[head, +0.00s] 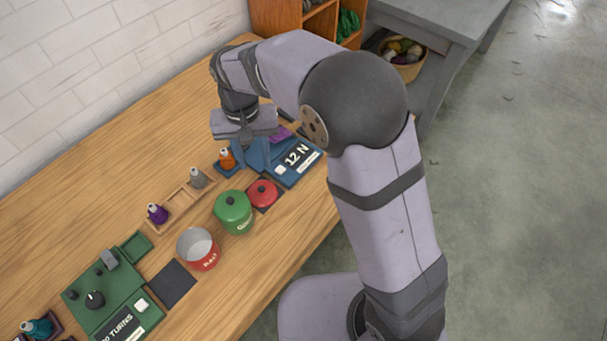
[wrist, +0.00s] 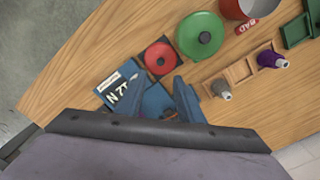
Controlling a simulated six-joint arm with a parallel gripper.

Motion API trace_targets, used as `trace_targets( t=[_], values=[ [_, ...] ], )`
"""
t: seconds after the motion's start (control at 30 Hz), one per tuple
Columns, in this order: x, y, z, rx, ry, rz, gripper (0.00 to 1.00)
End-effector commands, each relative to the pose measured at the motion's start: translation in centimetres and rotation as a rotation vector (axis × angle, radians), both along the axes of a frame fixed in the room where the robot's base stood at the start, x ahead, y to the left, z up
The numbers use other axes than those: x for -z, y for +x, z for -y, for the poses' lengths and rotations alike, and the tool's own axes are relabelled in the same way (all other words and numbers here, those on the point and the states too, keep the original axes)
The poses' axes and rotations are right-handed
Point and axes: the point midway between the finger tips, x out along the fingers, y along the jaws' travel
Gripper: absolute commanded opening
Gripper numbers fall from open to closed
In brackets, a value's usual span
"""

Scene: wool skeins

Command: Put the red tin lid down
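The red tin lid (head: 263,193), with a dark knob, lies flat on a dark square mat between the green tin and the blue device. It also shows in the wrist view (wrist: 160,57), with nothing gripping it. The red tin (head: 204,262) stands open, with no lid on it, to the left of the green tin (head: 234,216), which wears its green lid. My gripper (head: 252,160) is over the blue device (head: 300,172), apart from the lid. Its two fingers stand apart in the wrist view (wrist: 168,90), and I see nothing held between them.
A purple skein (head: 280,134) lies at the blue device, which displays "12 N". Orange (head: 227,159), grey (head: 197,178) and purple (head: 157,213) small items stand along the back. A bare dark mat (head: 172,284) lies between the red tin and the green device (head: 105,290).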

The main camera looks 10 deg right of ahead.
Motion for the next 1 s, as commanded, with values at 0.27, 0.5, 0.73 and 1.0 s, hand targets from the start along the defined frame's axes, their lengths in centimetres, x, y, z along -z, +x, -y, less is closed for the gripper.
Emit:
trace_targets(
  t=[0.27, 0.5, 0.73, 1.0],
  values=[
    [-0.2, -1.7, 6.3, 0.008, 0.004, -0.001, 0.34],
    [0.5, -7.6, 15.5, 0.009, 0.011, 0.002, 0.34],
    [2.0, -13.5, 20.3, 0.003, 0.014, 0.003, 0.34],
    [2.7, -15.8, 21.4, -0.003, 0.015, 0.003, 0.34]
  ],
)
